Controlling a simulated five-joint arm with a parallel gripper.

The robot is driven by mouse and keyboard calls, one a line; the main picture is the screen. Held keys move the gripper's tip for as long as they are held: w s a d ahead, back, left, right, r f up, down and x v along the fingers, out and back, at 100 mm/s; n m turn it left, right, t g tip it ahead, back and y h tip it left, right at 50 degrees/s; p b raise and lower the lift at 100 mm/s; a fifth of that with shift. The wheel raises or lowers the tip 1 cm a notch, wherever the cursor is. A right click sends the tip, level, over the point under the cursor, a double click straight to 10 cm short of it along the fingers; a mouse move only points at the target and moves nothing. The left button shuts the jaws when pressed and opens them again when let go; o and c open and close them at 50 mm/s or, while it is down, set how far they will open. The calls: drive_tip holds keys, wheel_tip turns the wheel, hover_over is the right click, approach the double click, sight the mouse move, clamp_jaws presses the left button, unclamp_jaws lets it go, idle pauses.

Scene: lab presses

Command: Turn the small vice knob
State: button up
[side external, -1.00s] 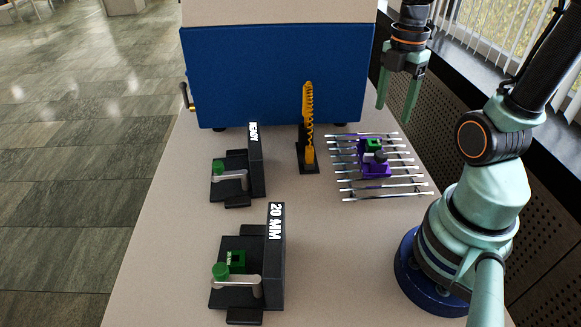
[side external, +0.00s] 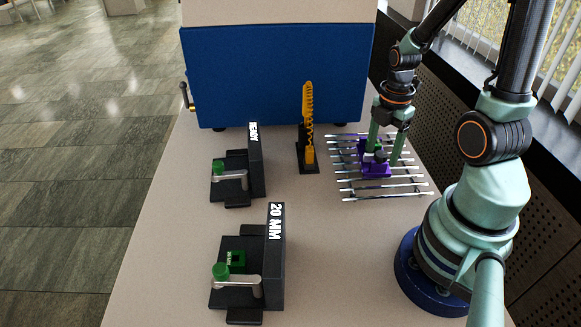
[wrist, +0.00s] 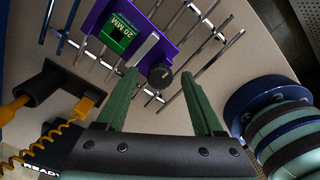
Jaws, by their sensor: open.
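The small purple vice (side external: 376,170) sits on a rack of metal rods at the right of the table; it also shows at the top of the wrist view (wrist: 97,21), holding a green block marked 20 MM (wrist: 119,33). Its dark round knob (wrist: 159,75) faces my gripper, and in the side view the knob (side external: 381,157) is partly crowded by my fingers. My gripper (side external: 384,157) is open, pointing down over the vice. In the wrist view its green fingertips (wrist: 160,73) lie on either side of the knob; whether they touch it I cannot tell.
The metal rod rack (side external: 400,193) lies under the vice. A yellow coiled cord on a black stand (side external: 307,158) is close at its left. Black presses marked READY (side external: 257,160) and 20 MM (side external: 274,255) stand left. A blue box (side external: 275,75) is behind; the front-middle table is clear.

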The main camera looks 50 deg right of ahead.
clamp_jaws()
drive_tip(key=shift+m, duration=0.3)
